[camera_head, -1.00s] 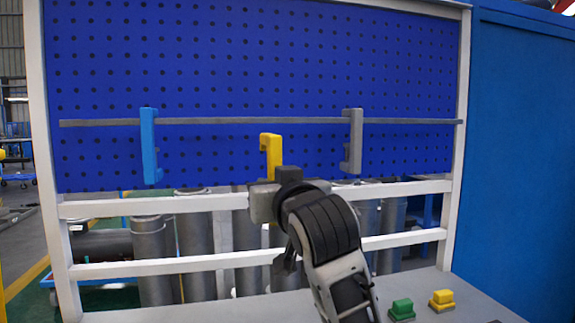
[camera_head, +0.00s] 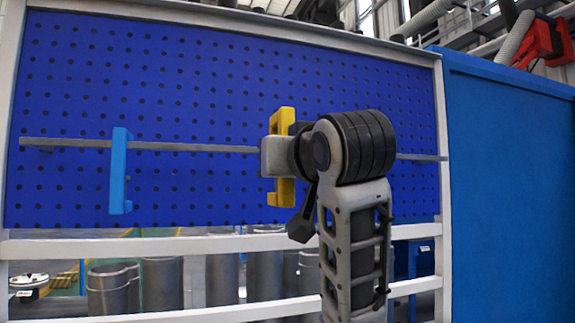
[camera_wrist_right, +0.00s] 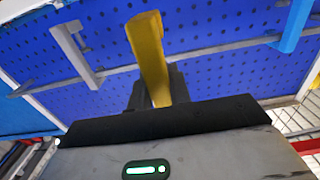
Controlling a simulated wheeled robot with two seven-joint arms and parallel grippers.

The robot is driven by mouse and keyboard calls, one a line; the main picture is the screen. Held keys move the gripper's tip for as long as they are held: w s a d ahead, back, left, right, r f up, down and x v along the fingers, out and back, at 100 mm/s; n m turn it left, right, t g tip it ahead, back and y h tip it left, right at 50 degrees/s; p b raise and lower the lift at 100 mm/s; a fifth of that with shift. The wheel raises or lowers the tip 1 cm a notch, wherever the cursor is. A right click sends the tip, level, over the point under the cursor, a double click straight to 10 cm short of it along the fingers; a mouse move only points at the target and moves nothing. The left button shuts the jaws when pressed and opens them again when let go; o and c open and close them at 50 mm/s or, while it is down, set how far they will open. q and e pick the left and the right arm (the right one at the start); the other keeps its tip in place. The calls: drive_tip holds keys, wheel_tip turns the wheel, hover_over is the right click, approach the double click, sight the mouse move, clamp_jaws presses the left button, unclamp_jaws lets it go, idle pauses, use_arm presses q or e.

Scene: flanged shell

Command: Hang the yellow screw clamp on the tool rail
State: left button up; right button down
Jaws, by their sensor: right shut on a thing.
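The yellow screw clamp (camera_head: 284,190) is upright in front of the tool rail (camera_head: 70,144), its upper end above the rail line and its lower end below. My right gripper (camera_head: 279,157) is shut on the clamp's middle, at about rail height. In the right wrist view the clamp (camera_wrist_right: 147,48) rises from between the dark fingers (camera_wrist_right: 158,95) and crosses in front of the rail (camera_wrist_right: 208,58). I cannot tell whether the clamp touches the rail. My left gripper is not in view.
A blue clamp (camera_head: 119,172) hangs on the rail to the left. A grey clamp (camera_wrist_right: 78,55) shows on the rail in the wrist view; my arm hides it in the head view. The blue pegboard (camera_head: 200,100) stands behind. The rail between blue and yellow clamps is clear.

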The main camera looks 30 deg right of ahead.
drive_tip(key=f+p+x, duration=0.1)
drive_tip(key=p+x, duration=0.1)
drive_tip(key=x, duration=1.2)
drive_tip(key=c, duration=1.2)
unclamp_jaws()
drive_tip(key=shift+s, duration=0.1)
drive_tip(key=b+v, duration=0.2)
drive_tip(key=v, duration=1.2)
drive_tip(key=shift+s+a+f, duration=0.1)
drive_tip(key=shift+s, duration=0.15)
drive_tip(key=shift+s+a, duration=0.15)
drive_tip(key=shift+s, duration=0.5)
